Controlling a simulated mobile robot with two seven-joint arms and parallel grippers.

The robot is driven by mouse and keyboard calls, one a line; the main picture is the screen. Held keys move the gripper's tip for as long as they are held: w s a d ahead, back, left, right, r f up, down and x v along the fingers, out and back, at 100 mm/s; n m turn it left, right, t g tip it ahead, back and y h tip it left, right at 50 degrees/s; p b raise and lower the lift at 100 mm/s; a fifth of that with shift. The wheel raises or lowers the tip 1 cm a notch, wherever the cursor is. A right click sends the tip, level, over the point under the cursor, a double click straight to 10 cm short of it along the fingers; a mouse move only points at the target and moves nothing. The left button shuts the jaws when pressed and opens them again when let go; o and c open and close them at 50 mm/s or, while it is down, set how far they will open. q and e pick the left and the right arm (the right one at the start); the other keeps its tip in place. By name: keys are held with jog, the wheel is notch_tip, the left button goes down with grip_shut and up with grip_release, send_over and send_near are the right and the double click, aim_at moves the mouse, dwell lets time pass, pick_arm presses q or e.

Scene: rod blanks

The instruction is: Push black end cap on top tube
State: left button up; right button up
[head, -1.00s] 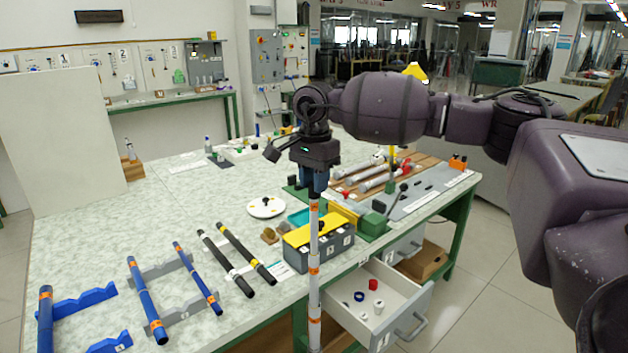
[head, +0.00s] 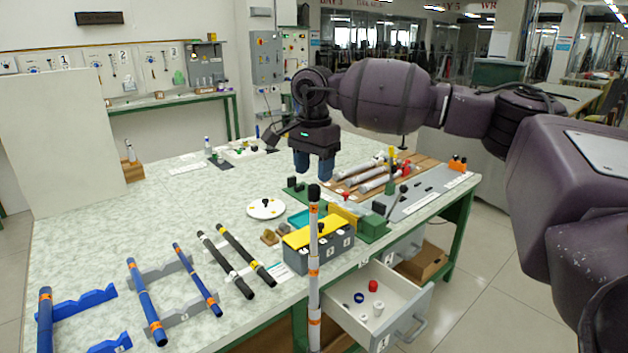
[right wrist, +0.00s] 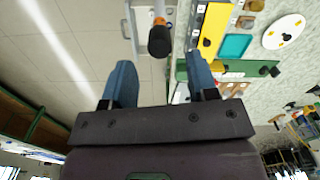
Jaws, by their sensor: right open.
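A white-grey tube (head: 314,250) with orange bands stands upright at the front edge of the table. A black end cap (head: 314,192) sits on its top end; I cannot tell how far down it is seated. In the right wrist view the cap (right wrist: 160,43) shows ahead of the fingers, with an orange band beside it. My right gripper (head: 313,172) is open and empty, its blue fingers just above the cap and apart from it. The fingers also show spread in the right wrist view (right wrist: 161,82). My left gripper is not in view.
A grey box with a yellow lid (head: 318,237) stands just behind the tube. An open drawer (head: 395,322) with small caps and rings juts out to the right. Black tubes (head: 245,255) and blue tubes (head: 145,300) lie at left. A white plate (head: 266,208) lies behind.

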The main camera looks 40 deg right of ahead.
aim_at(313, 186)
notch_tip(313, 186, up, 8)
jog(key=s+a+f+m+t+y, duration=0.1)
jog(key=s+a+f+m+y, duration=0.3)
jog(key=a+f+m+y, duration=0.65)
jog(key=s+a+f+m+t+y, duration=0.1)
jog(key=s+a+f+m+y, duration=0.25)
jog(key=a+f+y, duration=0.85)
jog(key=s+d+f+m+t+h, duration=0.25)
jog(key=f+m+t+h, duration=0.5)
jog(key=m, duration=0.65)
jog(key=s+d+f+m+t+h, duration=0.1)
jog(key=s+f+m+t+h, duration=0.3)
jog(key=f+m+t+h, duration=0.65)
jog(key=s+d+f+m+g+h, duration=0.2)
jog(key=s+d+f+m+g, duration=0.2)
jog(key=s+m, duration=0.4)
jog(key=s+d+f+m+g+h, duration=0.2)
jog(key=s+d+f+m+g, duration=0.2)
jog(key=s+m, duration=0.4)
jog(key=shift+s+d+f+m+g+h, duration=0.15)
jog(key=shift+d+f+m+g+h, duration=0.25)
jog(key=shift+f+m, duration=0.45)
jog(key=shift+a+f, duration=0.1)
jog(key=shift+a, duration=0.05)
